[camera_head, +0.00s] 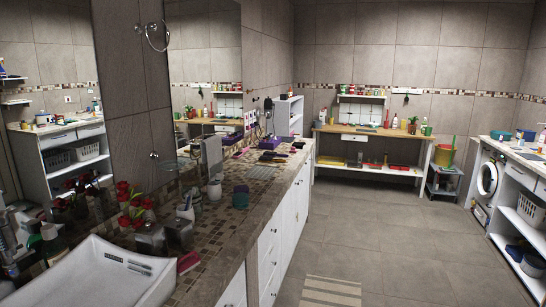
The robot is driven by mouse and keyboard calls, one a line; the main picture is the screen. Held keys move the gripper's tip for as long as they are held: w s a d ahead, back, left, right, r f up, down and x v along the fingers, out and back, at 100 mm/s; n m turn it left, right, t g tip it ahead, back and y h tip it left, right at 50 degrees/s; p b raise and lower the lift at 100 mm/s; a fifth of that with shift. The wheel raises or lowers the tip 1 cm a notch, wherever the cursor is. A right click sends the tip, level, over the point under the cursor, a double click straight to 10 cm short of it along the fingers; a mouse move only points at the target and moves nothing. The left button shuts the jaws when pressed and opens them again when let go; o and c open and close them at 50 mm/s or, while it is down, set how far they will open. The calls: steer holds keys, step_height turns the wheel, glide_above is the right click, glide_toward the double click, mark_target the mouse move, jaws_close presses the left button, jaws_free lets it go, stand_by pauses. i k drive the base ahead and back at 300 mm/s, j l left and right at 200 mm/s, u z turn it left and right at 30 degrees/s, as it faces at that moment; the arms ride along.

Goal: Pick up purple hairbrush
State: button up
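I cannot pick out the purple hairbrush for certain. Several small purple, pink and dark items lie on the far part of the long tiled counter (262,187) at left centre. Among them are a purple box-like thing (269,142) and a dark, long, flat thing (271,157); they are too small to tell whether one is the brush. My gripper and arm are not in view.
A white sink (95,275), red flowers (130,200) and a teal-and-purple block (240,197) are on the near counter. White drawers (270,250) front it. Open tiled floor (385,245) lies right of it, with a striped mat (330,291). A washing machine (487,178) stands right.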

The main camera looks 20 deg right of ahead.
mark_target(271, 154)
steer(key=i+l+z, duration=0.75)
steer(key=i+z, duration=0.25)
steer(key=i+l+z, duration=0.2)
steer(key=i+z, duration=0.2)
steer(key=i, duration=0.35)
steer(key=i+j+z, duration=0.1)
steer(key=i+z, duration=0.35)
steer(key=i, duration=0.3)
steer(key=i+u, duration=0.1)
steer(key=i, duration=0.65)
steer(key=i+l+u, duration=0.15)
steer(key=i, duration=0.6)
steer(key=i+u, duration=0.75)
steer(key=i+l+u, duration=0.35)
steer(key=i+j+u, duration=0.2)
steer(key=u, duration=0.25)
steer(key=i+u, duration=0.7)
steer(key=u, duration=0.15)
